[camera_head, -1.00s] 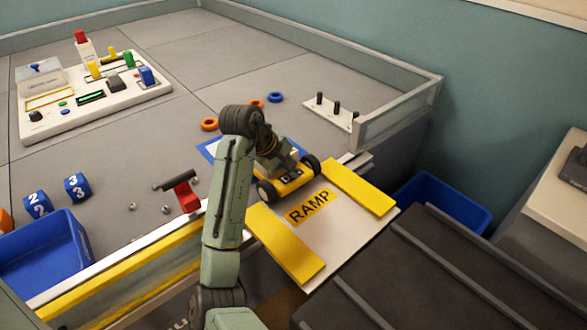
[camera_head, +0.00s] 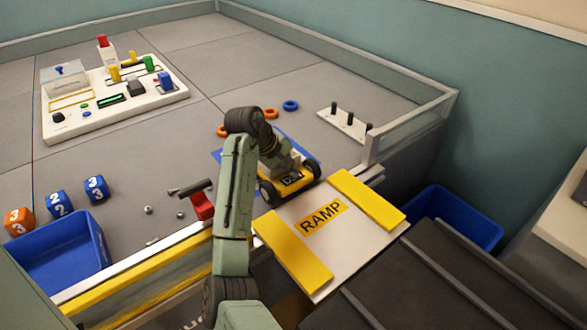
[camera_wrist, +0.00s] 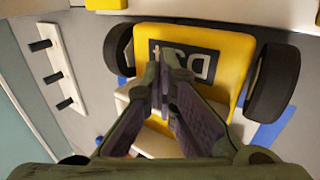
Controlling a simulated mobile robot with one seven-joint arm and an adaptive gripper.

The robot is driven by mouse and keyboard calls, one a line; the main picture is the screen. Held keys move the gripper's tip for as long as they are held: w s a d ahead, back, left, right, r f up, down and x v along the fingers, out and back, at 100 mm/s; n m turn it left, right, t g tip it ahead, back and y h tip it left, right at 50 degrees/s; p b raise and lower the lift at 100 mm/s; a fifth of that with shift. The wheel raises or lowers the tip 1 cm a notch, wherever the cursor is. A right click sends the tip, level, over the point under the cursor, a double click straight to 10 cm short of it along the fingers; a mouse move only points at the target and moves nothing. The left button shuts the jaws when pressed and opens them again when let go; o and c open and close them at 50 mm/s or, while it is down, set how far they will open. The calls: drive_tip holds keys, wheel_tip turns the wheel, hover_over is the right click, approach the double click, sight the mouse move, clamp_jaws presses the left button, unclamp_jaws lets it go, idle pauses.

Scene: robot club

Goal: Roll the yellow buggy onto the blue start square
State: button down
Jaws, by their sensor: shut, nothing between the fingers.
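The yellow buggy (camera_head: 293,182), with black wheels and a dark lettered plate, stands upright at the top end of the ramp (camera_head: 350,225). It also shows in the wrist view (camera_wrist: 222,47). The blue start square (camera_head: 221,158) lies just beyond the buggy, mostly hidden by my arm and the buggy; a blue patch shows beside the right wheel in the wrist view (camera_wrist: 268,133). My gripper (camera_wrist: 165,88) is shut and empty, its fingertips over the buggy's body by the plate. I cannot tell whether they touch it.
The ramp has yellow side strips. A red-based clamp-like thing (camera_head: 202,205) stands left of my arm. Orange and blue rings (camera_head: 291,105) and a white peg board (camera_head: 345,124) lie beyond. A clear low wall (camera_head: 412,125) edges the right side. A control panel (camera_head: 115,105) stands far left.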

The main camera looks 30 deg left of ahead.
drive_tip(key=shift+a+r, duration=0.2)
drive_tip(key=shift+a, duration=0.05)
